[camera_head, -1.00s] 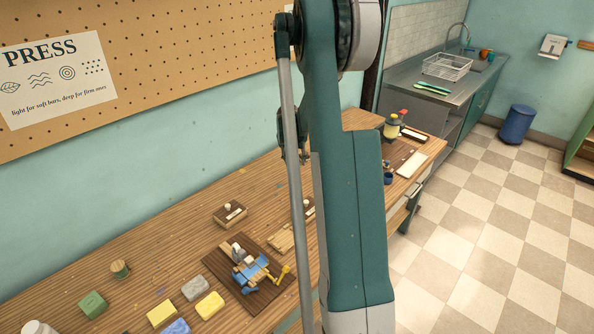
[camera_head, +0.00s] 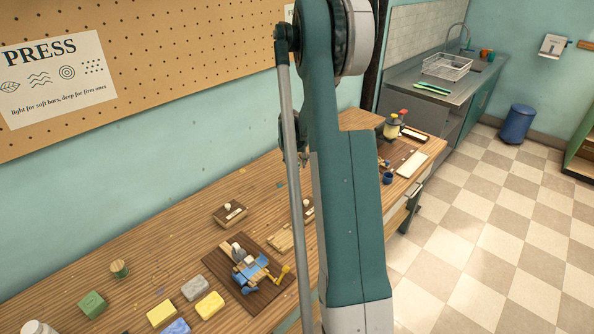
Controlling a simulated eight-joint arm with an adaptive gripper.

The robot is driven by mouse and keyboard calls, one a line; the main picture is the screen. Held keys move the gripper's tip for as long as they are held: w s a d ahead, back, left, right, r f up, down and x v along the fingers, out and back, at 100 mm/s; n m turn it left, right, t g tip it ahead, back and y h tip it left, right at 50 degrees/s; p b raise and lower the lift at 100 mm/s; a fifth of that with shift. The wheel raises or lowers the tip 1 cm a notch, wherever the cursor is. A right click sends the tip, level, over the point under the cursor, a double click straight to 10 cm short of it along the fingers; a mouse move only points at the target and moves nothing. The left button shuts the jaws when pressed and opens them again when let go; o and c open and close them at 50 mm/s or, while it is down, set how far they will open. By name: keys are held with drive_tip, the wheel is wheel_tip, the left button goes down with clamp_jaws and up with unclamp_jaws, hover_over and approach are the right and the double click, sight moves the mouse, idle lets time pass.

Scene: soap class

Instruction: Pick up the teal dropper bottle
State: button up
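I cannot make out the teal dropper bottle in this view; my own arm covers a wide strip of the bench. A small part that looks like the end of my gripper (camera_head: 302,158) shows between the thin rod and the big arm link, above the back of the bench. Most of it is hidden, so I see neither its fingers clearly nor anything held in them.
The wooden bench (camera_head: 165,235) carries soap bars (camera_head: 161,313), a blue-and-wood press (camera_head: 250,270) on a dark board and small stamp blocks (camera_head: 230,214). Right of my arm stand a yellow-and-dark bottle (camera_head: 391,128), a small blue cup (camera_head: 387,178) and a pale tray (camera_head: 411,164).

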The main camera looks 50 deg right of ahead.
sight(297, 171)
drive_tip(key=shift+f, duration=0.1)
drive_tip(key=shift+x, duration=2.5)
drive_tip(key=shift+w+a, duration=0.1)
drive_tip(key=c, duration=0.9)
